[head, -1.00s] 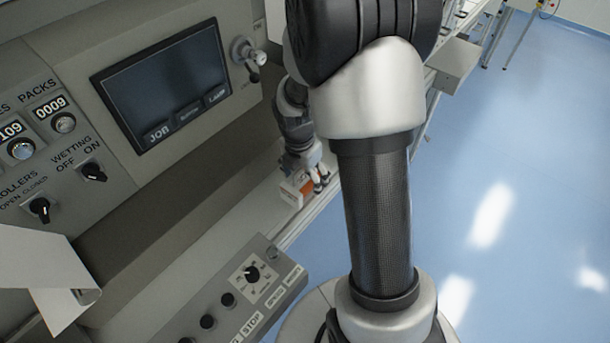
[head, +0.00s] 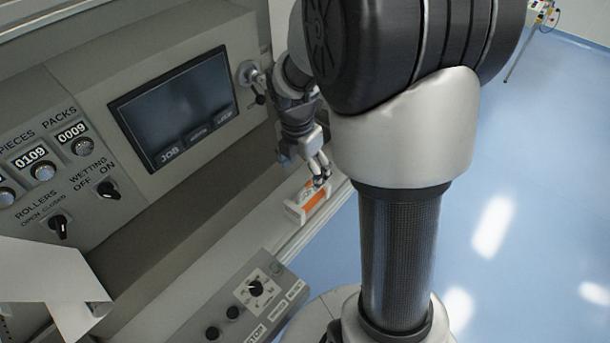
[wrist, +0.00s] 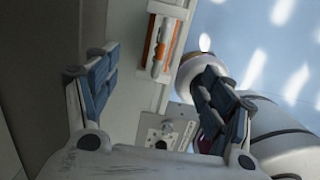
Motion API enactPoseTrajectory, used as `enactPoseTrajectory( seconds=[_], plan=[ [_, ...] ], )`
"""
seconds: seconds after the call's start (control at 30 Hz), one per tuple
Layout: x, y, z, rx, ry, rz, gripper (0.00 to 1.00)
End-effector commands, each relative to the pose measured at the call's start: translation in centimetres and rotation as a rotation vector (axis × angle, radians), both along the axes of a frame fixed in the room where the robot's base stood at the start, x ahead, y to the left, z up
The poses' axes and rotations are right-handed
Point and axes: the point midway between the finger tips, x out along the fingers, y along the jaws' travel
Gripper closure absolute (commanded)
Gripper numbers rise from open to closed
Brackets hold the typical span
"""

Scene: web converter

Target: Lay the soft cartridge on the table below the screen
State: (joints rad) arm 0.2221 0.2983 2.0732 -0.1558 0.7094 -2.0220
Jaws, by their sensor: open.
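The soft cartridge (head: 310,204), white with an orange stripe, lies on the narrow pale table (head: 268,236) below and to the right of the screen (head: 176,108). It also shows in the wrist view (wrist: 162,47), lengthwise near the table's edge beside the blue floor. My gripper (head: 318,178) is just above the cartridge's far end in the head view. In the wrist view its fingers (wrist: 155,75) are spread wide with nothing between the pads, and the cartridge appears beyond them, apart from them. The exact height of the gap cannot be told.
A control box (head: 240,303) with knobs stands on the table in front of the cartridge. The machine panel (head: 85,160) with dials and switches rises on the left. A white sheet (head: 50,275) juts out at lower left. Blue floor lies open on the right.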

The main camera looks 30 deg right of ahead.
Motion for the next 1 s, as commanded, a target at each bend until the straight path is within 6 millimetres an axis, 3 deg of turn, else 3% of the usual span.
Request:
enactPoseTrajectory(
  seconds=[0.13,0.23,0.4,0.5,0.73,1.0],
  plan=[
    [-0.8,1.1,2.5,0.008,-0.045,-0.121,0.25],
    [-2.4,2.6,5.6,0.030,-0.116,-0.332,0.25],
    [-7.1,6.0,10.8,0.129,-0.250,-0.814,0.25],
    [-10.2,7.7,12.8,0.214,-0.310,-1.101,0.25],
    [-16.2,10.5,14.7,0.417,-0.365,-1.641,0.25],
    [-18.5,11.4,14.7,0.506,-0.355,-1.865,0.25]
  ],
)
